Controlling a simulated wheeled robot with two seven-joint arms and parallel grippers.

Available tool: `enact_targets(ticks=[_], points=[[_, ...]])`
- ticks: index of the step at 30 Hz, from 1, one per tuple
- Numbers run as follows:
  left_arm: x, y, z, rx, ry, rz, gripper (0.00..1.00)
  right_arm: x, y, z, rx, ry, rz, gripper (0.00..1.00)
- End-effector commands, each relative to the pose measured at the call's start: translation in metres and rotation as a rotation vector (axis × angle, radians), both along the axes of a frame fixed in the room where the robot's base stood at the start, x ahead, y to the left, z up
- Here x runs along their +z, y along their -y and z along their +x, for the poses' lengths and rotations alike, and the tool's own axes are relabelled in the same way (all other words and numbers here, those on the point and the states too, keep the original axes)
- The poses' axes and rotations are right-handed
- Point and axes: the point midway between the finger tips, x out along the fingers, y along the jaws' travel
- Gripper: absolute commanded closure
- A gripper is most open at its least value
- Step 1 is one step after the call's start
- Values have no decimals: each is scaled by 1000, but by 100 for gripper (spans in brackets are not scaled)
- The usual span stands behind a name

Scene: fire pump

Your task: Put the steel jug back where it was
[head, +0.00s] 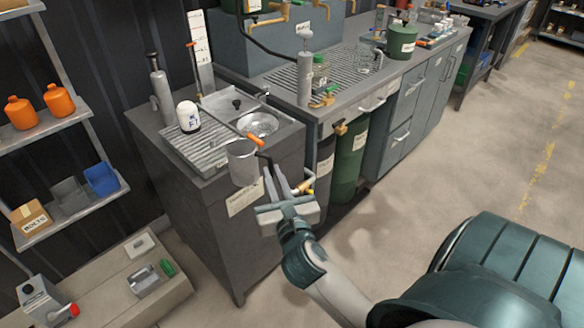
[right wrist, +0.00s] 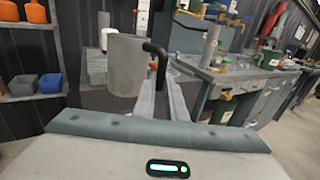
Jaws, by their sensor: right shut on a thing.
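The steel jug (head: 241,163) is a plain grey cylinder with a dark handle, upright in front of the near edge of the dark cabinet. My right gripper (head: 274,178) is shut on its handle, just right of the body. In the right wrist view the jug (right wrist: 126,66) is at the left of the fingers, and its black bent handle (right wrist: 157,62) reaches down between them. The jug appears to be held in the air. My left gripper is not in view.
The dark cabinet (head: 215,225) has a grille and round basin (head: 258,124) on top, with a white-topped bottle (head: 188,117) and an orange-handled lever (head: 256,140). A longer bench (head: 345,98) continues right. Shelves (head: 50,130) stand left. Floor at right is clear.

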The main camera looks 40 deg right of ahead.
Motion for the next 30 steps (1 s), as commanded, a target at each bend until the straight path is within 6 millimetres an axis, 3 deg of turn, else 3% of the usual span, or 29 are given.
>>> enact_targets(ticks=[6,12,17,24,26,30], points=[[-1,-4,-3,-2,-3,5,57,1,-83,-28,230,-3,-2,100],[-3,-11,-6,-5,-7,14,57,-2,-134,-58,378,0,-1,100],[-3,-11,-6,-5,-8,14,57,-3,-147,-68,417,0,0,100],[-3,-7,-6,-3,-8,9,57,-3,-148,-68,418,1,0,100],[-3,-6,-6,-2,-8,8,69,-3,-148,-68,418,1,0,100],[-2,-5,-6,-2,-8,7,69,-3,-147,-68,418,1,0,100]])
